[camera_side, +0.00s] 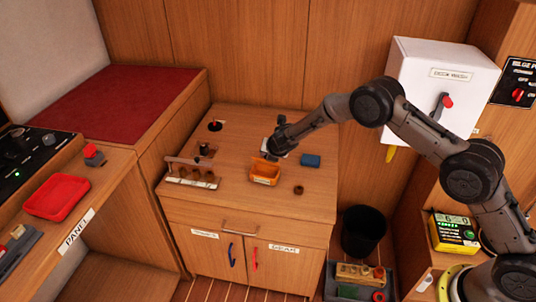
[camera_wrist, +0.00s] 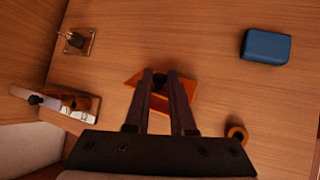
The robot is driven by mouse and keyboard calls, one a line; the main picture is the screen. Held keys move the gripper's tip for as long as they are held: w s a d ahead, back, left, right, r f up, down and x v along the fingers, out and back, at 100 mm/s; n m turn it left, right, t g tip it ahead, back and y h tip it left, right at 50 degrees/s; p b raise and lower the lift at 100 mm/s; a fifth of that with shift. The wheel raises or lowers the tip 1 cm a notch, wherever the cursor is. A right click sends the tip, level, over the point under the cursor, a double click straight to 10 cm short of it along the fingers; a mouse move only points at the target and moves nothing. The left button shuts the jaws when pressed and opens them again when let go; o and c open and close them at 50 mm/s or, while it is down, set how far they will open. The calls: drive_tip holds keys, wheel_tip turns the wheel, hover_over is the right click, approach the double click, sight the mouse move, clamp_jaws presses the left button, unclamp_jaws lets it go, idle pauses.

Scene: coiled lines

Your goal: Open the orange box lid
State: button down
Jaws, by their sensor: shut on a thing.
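The orange box (camera_side: 264,180) sits on the wooden cabinet top, near its middle. My gripper (camera_side: 272,155) reaches down over its back part from the right. In the wrist view, my gripper (camera_wrist: 166,78) has its two fingers close together, shut on a small dark knob (camera_wrist: 159,83) above the orange box (camera_wrist: 186,97). The fingers hide much of the box and its lid. I cannot tell how far the lid is raised.
A blue block (camera_side: 310,160) and a brown ring (camera_side: 298,190) lie right of the box. A rack with holes (camera_side: 192,177) and a small post on a square base (camera_side: 205,150) stand to its left. A white wall box (camera_side: 440,75) is behind my arm.

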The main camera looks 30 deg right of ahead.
drive_tip(key=c, duration=0.8)
unclamp_jaws()
drive_tip(key=shift+o, duration=0.2)
drive_tip(key=v, duration=1.3)
drive_tip(key=shift+s+r, duration=0.3)
